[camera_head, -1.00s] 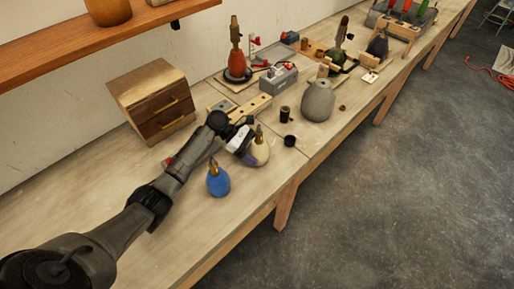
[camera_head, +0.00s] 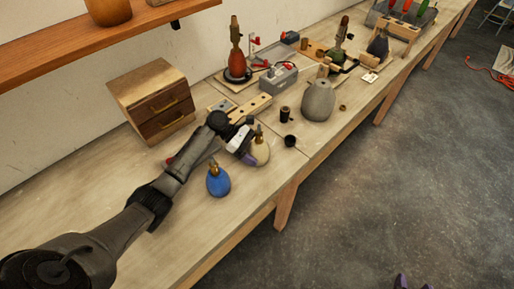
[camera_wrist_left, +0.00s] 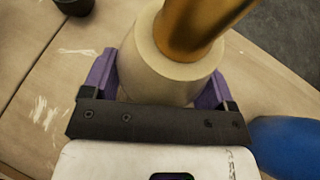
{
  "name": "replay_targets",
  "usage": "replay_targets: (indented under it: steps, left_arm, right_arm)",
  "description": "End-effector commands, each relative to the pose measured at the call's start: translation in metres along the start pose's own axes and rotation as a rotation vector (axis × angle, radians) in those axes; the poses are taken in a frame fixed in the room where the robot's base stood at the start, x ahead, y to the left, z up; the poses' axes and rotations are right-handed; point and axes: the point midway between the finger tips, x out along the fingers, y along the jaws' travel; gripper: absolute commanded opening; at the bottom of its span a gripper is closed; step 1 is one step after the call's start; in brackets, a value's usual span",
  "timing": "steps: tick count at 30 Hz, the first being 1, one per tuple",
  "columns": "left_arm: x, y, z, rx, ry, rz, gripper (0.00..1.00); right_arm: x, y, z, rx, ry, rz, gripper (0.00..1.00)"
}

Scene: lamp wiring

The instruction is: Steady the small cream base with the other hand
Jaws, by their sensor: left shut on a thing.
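The small cream base (camera_head: 262,154) is a rounded lamp base with a brass neck. It stands on the bench just behind and right of the blue base. My left gripper (camera_head: 247,151) comes in from the left and is shut on the cream base. In the left wrist view, its purple fingers lie on both sides of the cream body (camera_wrist_left: 160,75), below the brass neck (camera_wrist_left: 195,25). The lower part of the base is hidden by the gripper. Two purple fingertips of my right gripper (camera_head: 414,283) show apart and empty at the bottom edge, over the floor.
The blue base (camera_head: 218,183) stands close in front of my left gripper. A small black cup (camera_head: 290,141), a dark cylinder (camera_head: 286,115) and a large grey base (camera_head: 318,101) stand beyond. A wooden drawer box (camera_head: 152,100) is behind the arm. The bench's front left is clear.

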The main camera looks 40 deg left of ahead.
Motion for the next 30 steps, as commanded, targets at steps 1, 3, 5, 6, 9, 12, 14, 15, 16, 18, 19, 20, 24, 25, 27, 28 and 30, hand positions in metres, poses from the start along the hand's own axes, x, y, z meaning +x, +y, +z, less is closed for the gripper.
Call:
replay_targets:
  steps: [1,3,5,6,9,12,14,15,16,18,19,20,24,25,27,28,30]
  left_arm:
    - [0.0,0.0,0.0,0.0,0.0,0.001,0.51]
    - [0.0,0.0,0.0,0.0,0.0,0.001,0.51]
    - [0.0,0.0,0.0,0.0,0.0,0.001,0.51]
    - [0.0,0.0,0.0,0.0,0.0,0.001,0.51]
    - [0.0,0.0,0.0,0.0,0.0,0.001,0.51]
    - [0.0,0.0,0.0,0.0,0.0,0.001,0.51]
    - [0.0,0.0,0.0,0.0,0.0,0.001,0.51]
    - [0.0,0.0,0.0,0.0,0.0,0.001,0.51]
    - [0.0,0.0,0.0,0.0,0.0,0.001,0.51]
    - [0.0,0.0,0.0,0.0,0.0,0.001,0.51]
    - [0.0,0.0,0.0,0.0,0.0,0.001,0.51]
    - [0.0,0.0,0.0,0.0,0.0,0.001,0.51]
    - [0.0,0.0,0.0,0.0,0.0,0.001,0.51]
    - [0.0,0.0,0.0,0.0,0.0,0.001,0.51]
    - [0.0,0.0,0.0,0.0,0.0,0.001,0.51]
    - [0.0,0.0,0.0,0.0,0.0,0.001,0.51]
    - [0.0,0.0,0.0,0.0,0.0,0.001,0.51]
  right_arm:
    - [-0.002,-0.006,-0.027,-0.025,0.056,-0.011,0.43]
    - [-0.004,-0.017,-0.059,-0.061,0.118,-0.026,0.43]
    - [-0.007,-0.028,-0.084,-0.098,0.167,-0.04,0.43]
    - [-0.01,-0.036,-0.101,-0.123,0.199,-0.049,0.43]
    - [-0.017,-0.058,-0.14,-0.197,0.269,-0.066,0.43]
    - [-0.024,-0.082,-0.175,-0.281,0.331,-0.075,0.43]
    - [-0.029,-0.098,-0.194,-0.337,0.364,-0.075,0.43]
    - [-0.032,-0.108,-0.206,-0.376,0.384,-0.073,0.43]
    - [-0.034,-0.117,-0.215,-0.407,0.399,-0.07,0.43]
    - [-0.039,-0.137,-0.234,-0.481,0.438,-0.058,0.43]
    - [-0.041,-0.146,-0.242,-0.515,0.455,-0.052,0.43]
    - [-0.043,-0.156,-0.249,-0.549,0.474,-0.045,0.43]
    - [-0.048,-0.202,-0.279,-0.727,0.561,0.002,0.43]
    - [-0.048,-0.212,-0.284,-0.771,0.582,0.016,0.43]
    - [-0.044,-0.236,-0.294,-0.889,0.629,0.056,0.43]
    - [-0.042,-0.247,-0.297,-0.945,0.651,0.075,0.43]
    - [-0.031,-0.27,-0.302,-1.092,0.701,0.127,0.43]
